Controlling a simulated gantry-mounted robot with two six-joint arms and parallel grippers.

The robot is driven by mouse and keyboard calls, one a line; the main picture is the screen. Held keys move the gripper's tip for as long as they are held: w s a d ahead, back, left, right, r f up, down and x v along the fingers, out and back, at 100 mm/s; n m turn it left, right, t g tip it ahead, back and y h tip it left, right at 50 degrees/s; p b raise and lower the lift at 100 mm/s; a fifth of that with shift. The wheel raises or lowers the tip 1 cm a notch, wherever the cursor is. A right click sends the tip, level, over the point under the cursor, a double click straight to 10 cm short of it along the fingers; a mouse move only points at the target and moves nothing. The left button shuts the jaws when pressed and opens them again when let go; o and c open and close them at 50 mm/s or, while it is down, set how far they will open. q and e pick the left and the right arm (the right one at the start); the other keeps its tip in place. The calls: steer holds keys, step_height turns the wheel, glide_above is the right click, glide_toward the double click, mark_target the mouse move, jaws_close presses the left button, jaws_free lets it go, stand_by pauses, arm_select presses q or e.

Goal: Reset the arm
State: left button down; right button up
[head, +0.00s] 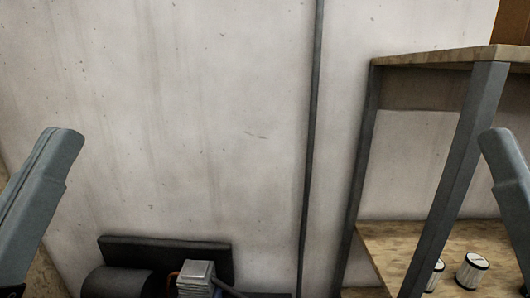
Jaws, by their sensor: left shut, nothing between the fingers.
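My left arm's grey link rises from the left edge and ends in front of the wall. Only a dark part of my left gripper (12,291) shows, low in the left corner of the head view. It is shut and empty, touching nothing that I can see; its fingertips are hard to make out. A grey link of my right arm comes in at the right edge, in front of the shelf. My right gripper is out of the picture.
A shelf rack (450,180) with wooden boards stands at the right, two white cylinders (472,270) on its lower board. A dark machine (165,255) and a stacked grey item (196,274) sit low by the wall (200,120). A dark pipe (311,130) runs up the wall.

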arm_select(q)
steer(key=a+r+n+t+y+p, duration=0.1)
steer(key=a+r+y+p, duration=0.1)
steer(key=r+p, duration=1.7)
steer(key=a+r+n+y+p, duration=0.1)
steer(key=r+y+p, duration=0.2)
steer(key=r+p, duration=1.65)
step_height(320, 180, down, 59)
steer(key=b, duration=5.9)
steer(key=shift+s, duration=0.4)
steer(key=shift+f, duration=0.1)
